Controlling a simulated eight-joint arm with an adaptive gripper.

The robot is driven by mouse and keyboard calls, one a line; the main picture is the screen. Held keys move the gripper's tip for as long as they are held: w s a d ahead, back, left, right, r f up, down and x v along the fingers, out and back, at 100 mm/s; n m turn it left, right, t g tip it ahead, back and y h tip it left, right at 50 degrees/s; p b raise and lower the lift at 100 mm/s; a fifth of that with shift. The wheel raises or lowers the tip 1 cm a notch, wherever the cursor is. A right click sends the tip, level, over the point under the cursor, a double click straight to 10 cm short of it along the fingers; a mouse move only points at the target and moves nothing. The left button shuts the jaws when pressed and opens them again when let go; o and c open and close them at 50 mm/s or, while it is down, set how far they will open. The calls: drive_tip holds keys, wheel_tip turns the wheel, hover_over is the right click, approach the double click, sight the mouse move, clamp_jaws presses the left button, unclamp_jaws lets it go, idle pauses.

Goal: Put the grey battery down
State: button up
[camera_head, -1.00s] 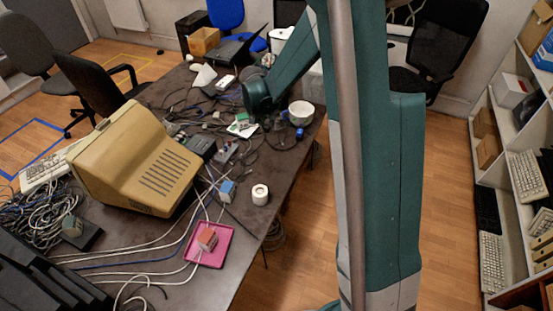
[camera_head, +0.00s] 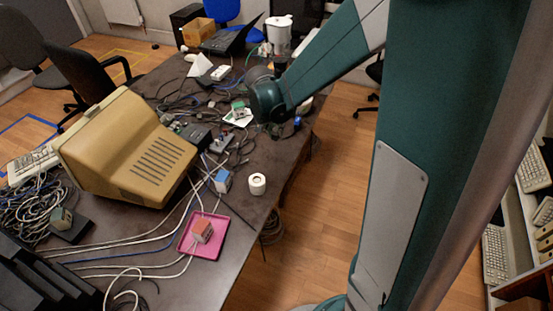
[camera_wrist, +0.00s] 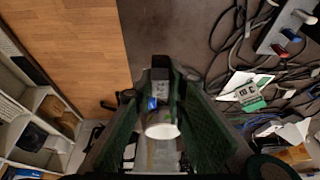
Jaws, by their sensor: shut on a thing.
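My gripper (camera_wrist: 161,70) shows at the centre of the wrist view, its dark green fingers on either side of the grey battery (camera_wrist: 161,88). It is shut on the battery, which looks like a small grey block with a dark part. In the head view my gripper (camera_head: 273,128) points down over the far right part of the dark table (camera_head: 235,200), near its right edge. The battery cannot be made out there. I cannot tell its height above the table.
A blue item (camera_head: 297,122) lies near the gripper. A white card with a green board (camera_head: 238,115), cables and small devices clutter the table's left. Nearer stand a white roll (camera_head: 257,184), a blue-topped block (camera_head: 222,181), a pink tray (camera_head: 186,243) and a beige monitor (camera_head: 135,155).

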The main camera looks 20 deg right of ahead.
drive_tip(key=shift+s, duration=0.1)
idle(0.3)
drive_tip(key=shift+f+b, duration=0.95)
drive_tip(key=shift+f, duration=2.15)
drive_tip(key=shift+f, duration=0.1)
drive_tip(key=shift+f+b, duration=0.55)
drive_tip(key=shift+f, duration=1.25)
drive_tip(key=shift+f, duration=0.1)
drive_tip(key=o, duration=0.8)
drive_tip(key=shift+o, duration=0.6)
drive_tip(key=p+v, duration=0.3)
drive_tip(key=v, duration=0.9)
